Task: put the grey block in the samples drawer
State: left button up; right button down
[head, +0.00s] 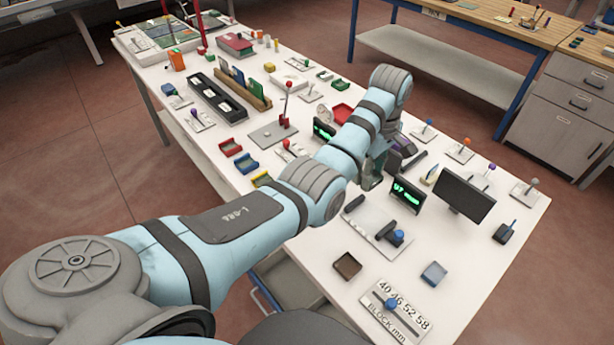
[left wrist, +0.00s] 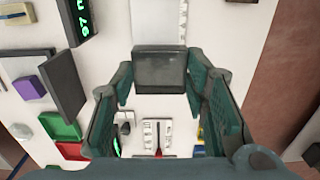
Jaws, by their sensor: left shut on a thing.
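My left gripper (head: 372,180) is over the middle of the white workbench, partly hidden behind my own arm in the head view. In the left wrist view its teal-padded fingers (left wrist: 160,75) are closed on the sides of the dark grey block (left wrist: 160,68), held at the fingertips. I cannot make out the block clearly in the head view. A grey drawer (head: 287,283) with a blue handle shows pulled out below the bench's near edge, partly hidden by my arm. I cannot read a label on it. My right gripper is not in view.
A small monitor (head: 464,195), a green-lit display (head: 406,194), a brown tray (head: 347,265), a blue-grey tray (head: 433,273) and a block gauge plate (head: 396,311) stand on the bench (head: 480,255). Several small trays and levers crowd its far half.

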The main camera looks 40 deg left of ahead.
aim_at(288, 274)
jog(key=k, duration=0.5)
jog(key=u, duration=2.8)
jog(key=i, duration=3.05)
jog(key=z, duration=4.75)
